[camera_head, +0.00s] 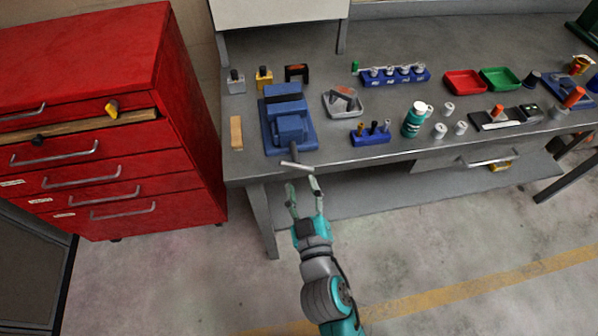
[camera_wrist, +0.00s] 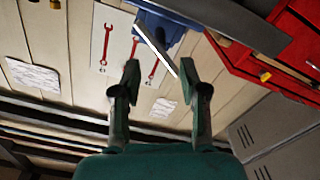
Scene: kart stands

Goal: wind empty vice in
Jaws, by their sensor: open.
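The blue vice (camera_head: 290,127) stands at the left front of the workbench (camera_head: 335,165). No workpiece shows in it; the jaw gap is hard to make out. Its screw points out over the front edge and ends in a pale handle bar (camera_head: 297,166), lying nearly crosswise. My gripper (camera_head: 303,184) is open and empty, just in front of and below the bar, apart from it in the head view. In the wrist view the bar (camera_wrist: 155,50) runs slanting between and beyond my fingertips (camera_wrist: 158,68), with the blue vice body (camera_wrist: 163,22) behind it.
A red drawer cabinet (camera_head: 120,120) stands left of the bench, one drawer partly open. A wooden block (camera_head: 237,133), a grey tray (camera_head: 343,103) and a blue tool holder (camera_head: 371,134) lie near the vice. The floor before the bench is clear.

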